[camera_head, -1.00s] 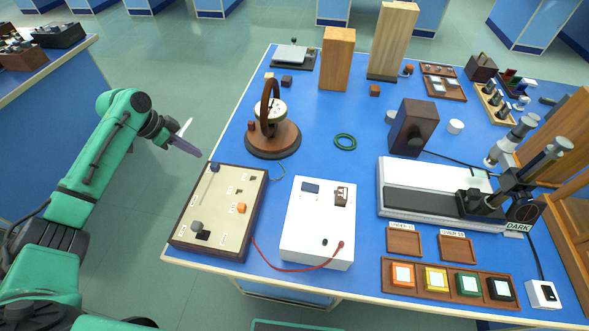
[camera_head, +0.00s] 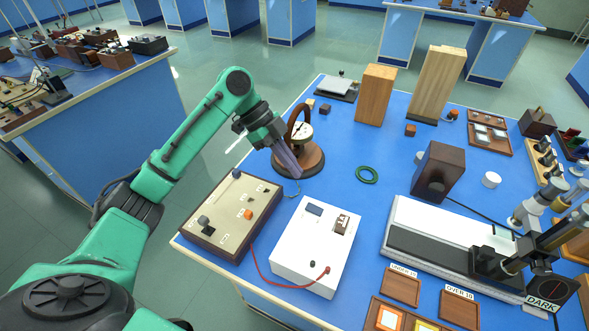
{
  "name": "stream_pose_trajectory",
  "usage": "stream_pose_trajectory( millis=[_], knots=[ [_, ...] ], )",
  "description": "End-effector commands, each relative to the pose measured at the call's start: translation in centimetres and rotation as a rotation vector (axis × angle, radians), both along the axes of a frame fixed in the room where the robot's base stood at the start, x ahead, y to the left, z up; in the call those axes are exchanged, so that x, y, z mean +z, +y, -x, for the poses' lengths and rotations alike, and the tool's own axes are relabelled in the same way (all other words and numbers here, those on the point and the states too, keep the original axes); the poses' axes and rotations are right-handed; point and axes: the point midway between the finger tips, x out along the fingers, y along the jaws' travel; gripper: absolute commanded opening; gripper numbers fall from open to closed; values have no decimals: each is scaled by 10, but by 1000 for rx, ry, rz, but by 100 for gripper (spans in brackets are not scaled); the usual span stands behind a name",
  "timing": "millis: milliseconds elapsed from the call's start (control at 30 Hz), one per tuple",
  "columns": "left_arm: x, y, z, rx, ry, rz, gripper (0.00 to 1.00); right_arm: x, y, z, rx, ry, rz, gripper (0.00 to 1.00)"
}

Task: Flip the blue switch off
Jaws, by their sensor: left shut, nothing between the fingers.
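My left gripper (camera_head: 290,164) is shut and empty. Its fingers point down and to the right, in front of the round wooden base and above the far edge of the control panel. The beige control panel (camera_head: 221,207) lies at the near left of the bench. It carries a small dark blue knob or lever (camera_head: 236,174) at its far left corner, an orange piece (camera_head: 248,214), a grey knob (camera_head: 203,222) and small dark switches. I cannot tell which way the blue piece is set. My right gripper is out of view.
A white box (camera_head: 310,245) stands right of the panel, joined by a red cable (camera_head: 262,276). The round dial on a wooden base (camera_head: 312,165) is beside my gripper. A green ring (camera_head: 367,175) and a dark brown block (camera_head: 437,172) lie farther right.

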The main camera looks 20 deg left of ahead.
Motion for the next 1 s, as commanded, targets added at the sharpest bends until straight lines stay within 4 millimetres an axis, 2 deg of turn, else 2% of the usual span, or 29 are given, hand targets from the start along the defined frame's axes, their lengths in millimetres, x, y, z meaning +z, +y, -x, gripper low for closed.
stream_pose_trajectory(
  millis=[333, 500, 600, 900, 1000],
  knots=[
    [-59, -45, 4, 1, 4, 1, 0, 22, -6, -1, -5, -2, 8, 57],
    [-87, -39, 2, 3, 2, 1, 0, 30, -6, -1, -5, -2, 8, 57],
    [-95, -38, 2, 3, 1, 0, 0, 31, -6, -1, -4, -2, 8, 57],
    [-98, -37, 2, 2, 0, 0, 0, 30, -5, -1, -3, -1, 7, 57],
    [-108, -35, 2, 5, 6, 42, 0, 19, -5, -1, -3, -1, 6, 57]
  ],
)
